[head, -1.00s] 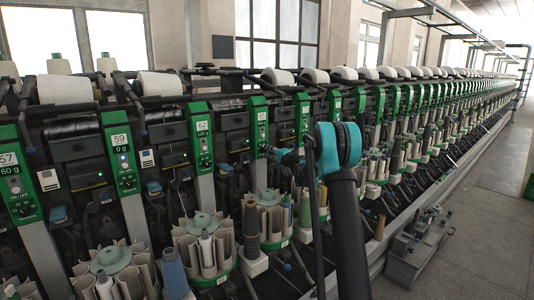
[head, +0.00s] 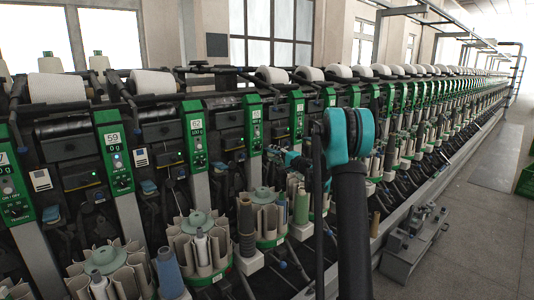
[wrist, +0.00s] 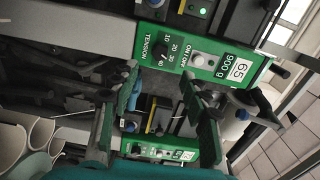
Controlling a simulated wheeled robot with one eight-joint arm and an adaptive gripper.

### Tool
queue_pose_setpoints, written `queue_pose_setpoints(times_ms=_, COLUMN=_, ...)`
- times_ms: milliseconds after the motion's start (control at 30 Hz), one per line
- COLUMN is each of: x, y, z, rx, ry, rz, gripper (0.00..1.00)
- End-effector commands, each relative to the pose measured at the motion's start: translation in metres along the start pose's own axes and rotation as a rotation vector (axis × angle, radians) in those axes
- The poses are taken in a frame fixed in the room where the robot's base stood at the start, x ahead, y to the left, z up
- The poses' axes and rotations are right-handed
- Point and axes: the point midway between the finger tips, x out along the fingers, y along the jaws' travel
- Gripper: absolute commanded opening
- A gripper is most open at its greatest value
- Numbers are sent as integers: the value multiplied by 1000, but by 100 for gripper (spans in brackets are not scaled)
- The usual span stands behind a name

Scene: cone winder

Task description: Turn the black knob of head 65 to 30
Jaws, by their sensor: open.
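In the wrist view the green panel of head 65 (wrist: 228,72), marked 65 and 900 g, lies tilted across the upper part. Its black knob (wrist: 161,52) sits beside the TENSION scale of 10 to 40; its pointer is too small to read surely. A pale ON/OFF button (wrist: 197,60) is beside it. My gripper (wrist: 160,76) is open, its two fingers apart on either side below the knob, with nothing between them. I see no contact with the knob.
Bobbin magazines (head: 200,240) jut out below the panels. A grey wheeled carriage (head: 410,245) stands on the floor at right. The aisle (head: 470,220) beyond is largely clear.

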Motion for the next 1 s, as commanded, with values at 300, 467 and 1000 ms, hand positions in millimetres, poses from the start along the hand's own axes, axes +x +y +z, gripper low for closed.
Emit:
queue_pose_setpoints(times_ms=300, x=-29, y=0, z=0, rx=0, ry=0, rz=0, gripper=46)
queue_pose_setpoints(times_ms=467, x=-30, y=0, z=0, rx=0, ry=0, rz=0, gripper=46)
queue_pose_setpoints(times_ms=1000, x=-93, y=15, z=102, rx=-231, ry=-128, rz=243, gripper=46)
